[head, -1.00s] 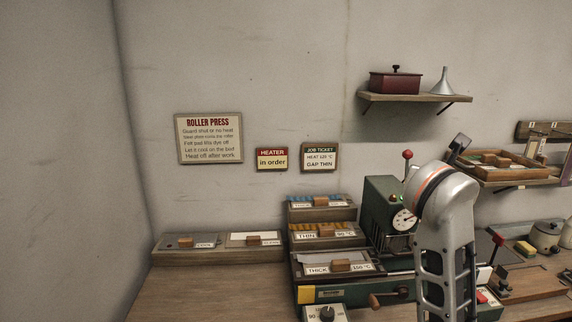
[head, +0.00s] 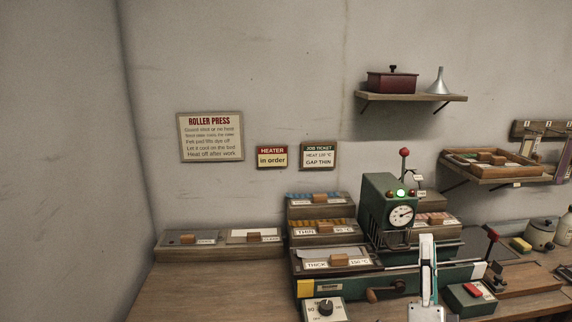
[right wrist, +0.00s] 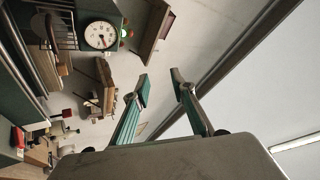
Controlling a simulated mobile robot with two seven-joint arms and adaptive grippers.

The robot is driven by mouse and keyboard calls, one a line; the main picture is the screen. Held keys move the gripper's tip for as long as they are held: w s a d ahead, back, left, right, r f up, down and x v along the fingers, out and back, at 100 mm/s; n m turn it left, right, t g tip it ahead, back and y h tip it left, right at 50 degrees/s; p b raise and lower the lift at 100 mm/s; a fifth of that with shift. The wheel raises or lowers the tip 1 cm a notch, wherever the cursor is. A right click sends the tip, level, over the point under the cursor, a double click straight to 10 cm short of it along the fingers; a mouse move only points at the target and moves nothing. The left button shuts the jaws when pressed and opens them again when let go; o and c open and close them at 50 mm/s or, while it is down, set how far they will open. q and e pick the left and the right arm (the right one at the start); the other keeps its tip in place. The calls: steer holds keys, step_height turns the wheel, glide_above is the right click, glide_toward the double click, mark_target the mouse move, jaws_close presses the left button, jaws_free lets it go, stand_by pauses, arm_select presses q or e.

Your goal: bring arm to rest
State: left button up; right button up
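My right gripper (head: 428,262) shows at the bottom of the head view, in front of the green roller press (head: 385,207). In the right wrist view its two teal-padded fingers (right wrist: 162,84) stand apart with nothing between them. The fingers point up in that picture, toward bare wall and a dark rail. The press has a round dial (head: 401,215), a lit green lamp (head: 400,193) and a red-knobbed lever (head: 405,152). The dial (right wrist: 100,35) also shows at the upper left of the wrist view. My left gripper is in neither view.
Labelled trays (head: 322,232) stand left of the press, with a low box (head: 215,254) farther left. A control box with a black knob (head: 325,309) is in front. A red-button box (head: 472,298) is at right. The bench's left front (head: 210,295) is clear.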

steer(key=s+a+f+n+g+y, duration=0.3)
steer(key=a+f+n+y, duration=0.3)
steer(key=f, duration=0.5)
steer(key=s+a+f+n+g+y, duration=0.2)
steer(key=a+f+n+g+y, duration=0.15)
steer(key=f+n, duration=0.65)
steer(key=s+f+n+g, duration=0.2)
steer(key=s+f+g, duration=0.1)
steer(key=s+f, duration=0.4)
steer(key=s+f+n+g, duration=0.3)
steer(key=s+f, duration=0.5)
steer(key=f, duration=0.6)
steer(key=shift+d+f+g, duration=0.2)
steer(key=shift+d+g, duration=0.15)
steer(key=shift+d, duration=0.05)
